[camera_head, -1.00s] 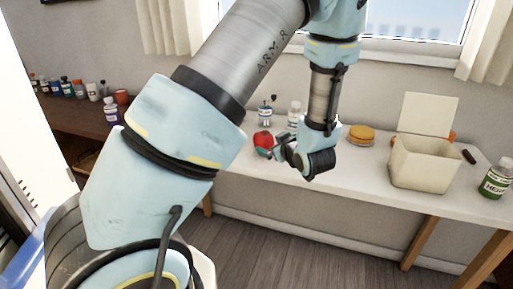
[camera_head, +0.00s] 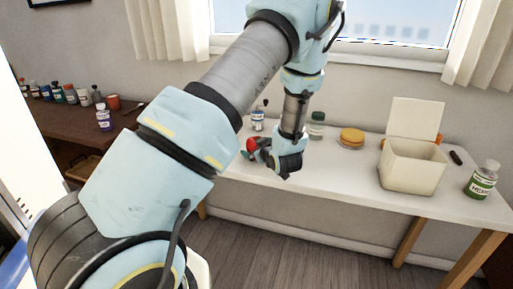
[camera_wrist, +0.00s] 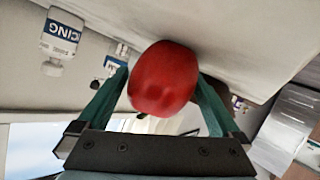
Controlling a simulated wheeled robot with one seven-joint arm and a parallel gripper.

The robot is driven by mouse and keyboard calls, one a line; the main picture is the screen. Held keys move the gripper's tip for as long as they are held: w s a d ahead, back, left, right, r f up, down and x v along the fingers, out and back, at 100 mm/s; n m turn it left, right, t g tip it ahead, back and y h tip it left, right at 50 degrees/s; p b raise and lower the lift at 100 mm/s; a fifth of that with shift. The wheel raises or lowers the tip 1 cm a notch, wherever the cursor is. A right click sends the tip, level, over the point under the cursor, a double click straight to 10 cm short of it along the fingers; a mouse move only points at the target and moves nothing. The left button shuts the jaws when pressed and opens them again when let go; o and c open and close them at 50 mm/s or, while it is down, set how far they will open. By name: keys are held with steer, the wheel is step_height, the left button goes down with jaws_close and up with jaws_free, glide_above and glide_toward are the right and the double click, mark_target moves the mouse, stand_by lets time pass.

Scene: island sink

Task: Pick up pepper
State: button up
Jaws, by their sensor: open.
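The pepper (camera_head: 251,144) is red and rests on the white table, mostly hidden behind my gripper (camera_head: 259,149) in the head view. In the wrist view the pepper (camera_wrist: 164,78) fills the space between the teal fingertips of my gripper (camera_wrist: 163,80). The fingers stand apart, one on each side of it, and the jaws are open. Whether a finger touches the pepper I cannot tell.
A labelled bottle (camera_head: 258,119) stands behind the pepper; it looks like the icing bottle (camera_wrist: 62,36) in the wrist view. A green-capped jar (camera_head: 317,125), a yellow round item (camera_head: 352,138), an open cream box (camera_head: 412,166) and a green-labelled bottle (camera_head: 483,180) stand to the right.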

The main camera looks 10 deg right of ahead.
mark_target(256, 138)
steer(key=c, duration=1.2)
steer(key=shift+o, duration=0.2)
steer(key=shift+r, duration=0.1)
step_height(256, 138, up, 10)
steer(key=shift+f+b, duration=0.1)
steer(key=shift+b, duration=0.55)
steer(key=shift+s, duration=0.1)
